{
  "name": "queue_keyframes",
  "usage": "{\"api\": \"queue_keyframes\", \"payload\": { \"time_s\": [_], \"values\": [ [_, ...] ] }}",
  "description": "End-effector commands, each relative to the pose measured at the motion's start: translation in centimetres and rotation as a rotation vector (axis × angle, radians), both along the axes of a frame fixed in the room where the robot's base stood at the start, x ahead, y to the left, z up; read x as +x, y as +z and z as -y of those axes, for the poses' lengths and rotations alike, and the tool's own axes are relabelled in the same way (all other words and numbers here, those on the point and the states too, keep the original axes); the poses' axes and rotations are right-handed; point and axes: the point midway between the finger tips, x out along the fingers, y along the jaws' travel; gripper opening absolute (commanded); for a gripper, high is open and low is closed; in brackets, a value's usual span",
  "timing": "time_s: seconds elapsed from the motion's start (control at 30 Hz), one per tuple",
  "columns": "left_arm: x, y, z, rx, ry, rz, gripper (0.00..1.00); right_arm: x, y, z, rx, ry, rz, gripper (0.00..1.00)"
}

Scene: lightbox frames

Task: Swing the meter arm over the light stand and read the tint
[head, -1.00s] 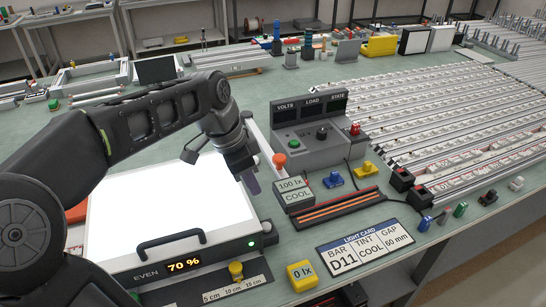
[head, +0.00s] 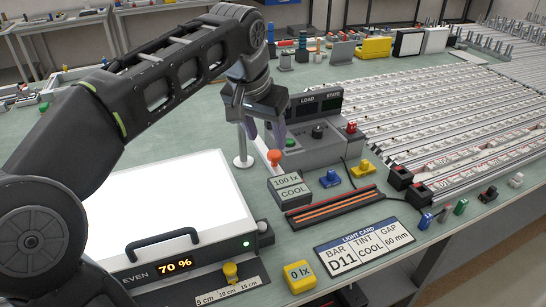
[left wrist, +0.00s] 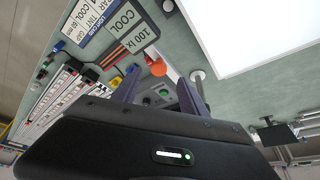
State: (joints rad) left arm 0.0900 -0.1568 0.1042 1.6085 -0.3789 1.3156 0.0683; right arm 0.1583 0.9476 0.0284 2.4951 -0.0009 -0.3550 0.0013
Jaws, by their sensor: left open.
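The meter arm shows as a white upright post (head: 243,150) and a pale bar with an orange knob (head: 274,157) at its end; the knob also shows in the left wrist view (left wrist: 158,67). The grey meter display (head: 290,188) beside it reads 100 lx, COOL. The light card (head: 364,247) reads bar D11, tint COOL, gap 60 mm. My left gripper (head: 265,131) is open and empty, above and behind the knob; its fingers cover part of the arm. I cannot tell which thing is the light stand. My right gripper is out of view.
A bright light panel (head: 170,208) marked EVEN 70 % stands at left. A dark tray with orange strips (head: 333,205) lies right of the display. A grey control box (head: 318,138) stands behind. A yellow 0 lx block (head: 299,276) sits in front.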

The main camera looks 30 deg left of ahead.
Motion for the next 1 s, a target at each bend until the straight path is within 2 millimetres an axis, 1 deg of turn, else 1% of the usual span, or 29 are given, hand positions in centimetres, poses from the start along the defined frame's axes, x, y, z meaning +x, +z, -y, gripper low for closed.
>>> {"api": "queue_keyframes", "payload": {
  "time_s": [0.03,0.17,0.4,0.53,0.67,0.9,1.0],
  "values": [
    [0.3,0.3,0.1,-0.007,0.039,0.011,0.51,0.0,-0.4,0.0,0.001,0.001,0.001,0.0],
    [0.4,1.0,0.2,-0.014,0.086,0.022,0.51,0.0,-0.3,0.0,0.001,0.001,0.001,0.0],
    [0.4,1.0,0.2,-0.015,0.084,0.022,0.51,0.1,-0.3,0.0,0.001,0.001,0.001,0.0],
    [0.6,0.5,0.2,-0.015,0.083,0.021,0.51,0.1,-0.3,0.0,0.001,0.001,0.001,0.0],
    [1.1,-0.8,0.1,-0.014,0.082,0.02,0.51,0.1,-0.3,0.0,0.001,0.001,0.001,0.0],
    [2.4,-4.2,-0.1,-0.015,0.082,0.019,0.51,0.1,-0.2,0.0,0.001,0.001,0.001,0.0],
    [2.9,-5.4,-0.2,-0.015,0.082,0.018,0.51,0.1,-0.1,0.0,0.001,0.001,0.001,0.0]
  ]
}}
